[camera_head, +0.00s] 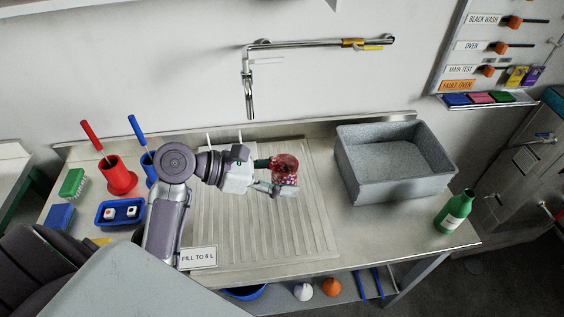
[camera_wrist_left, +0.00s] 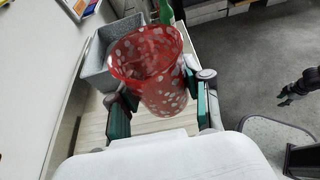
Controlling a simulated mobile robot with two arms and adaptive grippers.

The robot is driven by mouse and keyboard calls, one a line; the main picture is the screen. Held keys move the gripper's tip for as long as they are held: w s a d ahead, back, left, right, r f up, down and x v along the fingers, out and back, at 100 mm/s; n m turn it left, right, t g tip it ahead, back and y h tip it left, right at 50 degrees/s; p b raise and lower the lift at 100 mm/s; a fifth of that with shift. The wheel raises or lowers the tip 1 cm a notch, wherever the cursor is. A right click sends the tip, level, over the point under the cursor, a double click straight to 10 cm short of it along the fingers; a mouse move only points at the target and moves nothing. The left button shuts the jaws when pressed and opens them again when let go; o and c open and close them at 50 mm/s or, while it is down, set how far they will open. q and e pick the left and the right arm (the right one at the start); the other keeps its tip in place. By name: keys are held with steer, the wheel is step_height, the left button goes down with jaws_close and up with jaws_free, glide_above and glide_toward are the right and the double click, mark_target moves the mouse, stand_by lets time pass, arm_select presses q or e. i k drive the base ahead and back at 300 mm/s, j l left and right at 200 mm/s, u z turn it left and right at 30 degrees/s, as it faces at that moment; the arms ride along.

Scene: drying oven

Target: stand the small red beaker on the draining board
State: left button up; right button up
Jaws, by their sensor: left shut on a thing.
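The small red beaker (camera_head: 285,165) is see-through with pale spots and looks upright. My left gripper (camera_head: 272,176) is shut on it, with one green-padded finger on each side, over the ribbed draining board (camera_head: 300,235). In the left wrist view the beaker (camera_wrist_left: 150,75) sits between the two fingers (camera_wrist_left: 158,105), its open rim showing. I cannot tell whether its base touches the board or hangs above it. My right gripper shows at the right edge of the left wrist view (camera_wrist_left: 298,86), dark and small; its jaws are unclear.
A grey basin (camera_head: 390,190) stands right of the board, with a green bottle (camera_head: 455,212) near the counter's right end. Red (camera_head: 118,178) and blue holders with brushes stand left. A "FILL TO 6 L" sign (camera_head: 198,258) is at the front. A tap (camera_head: 249,95) hangs above.

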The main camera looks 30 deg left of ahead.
mark_target(293, 233)
steer(key=i+l+u, duration=0.1)
steer(key=u, duration=0.35)
steer(key=l+u, duration=0.25)
steer(key=u, duration=0.2)
steer(key=i+l+u, duration=0.1)
steer(key=u, duration=0.35)
steer(key=l+u, duration=0.15)
steer(key=l, duration=0.5)
steer(key=l+u, duration=0.15)
steer(key=l, duration=0.5)
steer(key=k+l+u, duration=0.1)
steer(key=l, duration=0.5)
steer(key=k+l+u, duration=0.15)
steer(key=l, duration=0.5)
